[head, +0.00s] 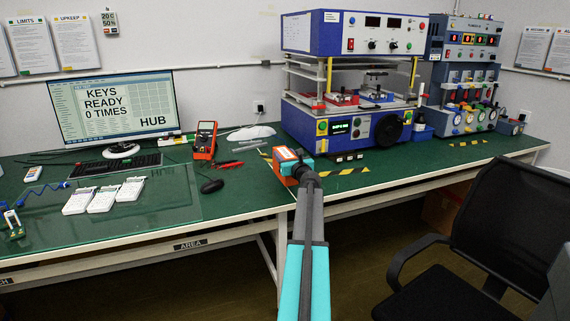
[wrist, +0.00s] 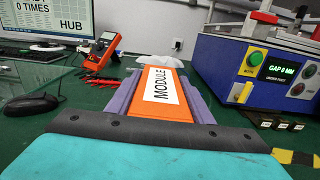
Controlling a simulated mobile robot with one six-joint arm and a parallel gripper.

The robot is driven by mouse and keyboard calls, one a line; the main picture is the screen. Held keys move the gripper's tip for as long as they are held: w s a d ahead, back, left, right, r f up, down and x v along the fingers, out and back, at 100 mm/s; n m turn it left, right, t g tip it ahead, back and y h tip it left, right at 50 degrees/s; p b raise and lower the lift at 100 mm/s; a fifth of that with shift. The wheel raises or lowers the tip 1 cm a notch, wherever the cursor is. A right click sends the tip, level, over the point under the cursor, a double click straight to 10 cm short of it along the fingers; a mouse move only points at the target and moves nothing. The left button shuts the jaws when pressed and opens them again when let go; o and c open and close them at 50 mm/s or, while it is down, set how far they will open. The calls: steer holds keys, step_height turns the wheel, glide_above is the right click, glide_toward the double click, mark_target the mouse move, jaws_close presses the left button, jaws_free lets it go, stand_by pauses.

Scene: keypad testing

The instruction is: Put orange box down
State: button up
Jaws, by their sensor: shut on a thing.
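The orange box (wrist: 155,98) has a white label reading MODULE and sits between the purple fingers of my gripper (wrist: 165,92) in the wrist view. My gripper is shut on it. In the head view the orange box (head: 285,154) shows at the end of my arm, over the green bench (head: 228,187) near its front edge. My gripper (head: 296,165) is partly hidden there by my own arm. I cannot tell whether the box touches the bench top.
A blue test machine (head: 355,140) stands behind and to the right, with yellow-black striped tape (head: 345,172) before it. A red multimeter (head: 205,140), a black mouse (head: 211,186) and white keypads (head: 103,198) lie left. A black chair (head: 500,215) stands at the right.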

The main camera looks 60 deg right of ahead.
steer(key=shift+f, duration=0.1)
steer(key=shift+f+b, duration=0.35)
steer(key=shift+f, duration=1.3)
steer(key=shift+f, duration=0.1)
steer(key=o, duration=1.6)
steer(key=shift+r, duration=0.2)
steer(key=shift+v, duration=6)
steer(key=shift+f, duration=0.15)
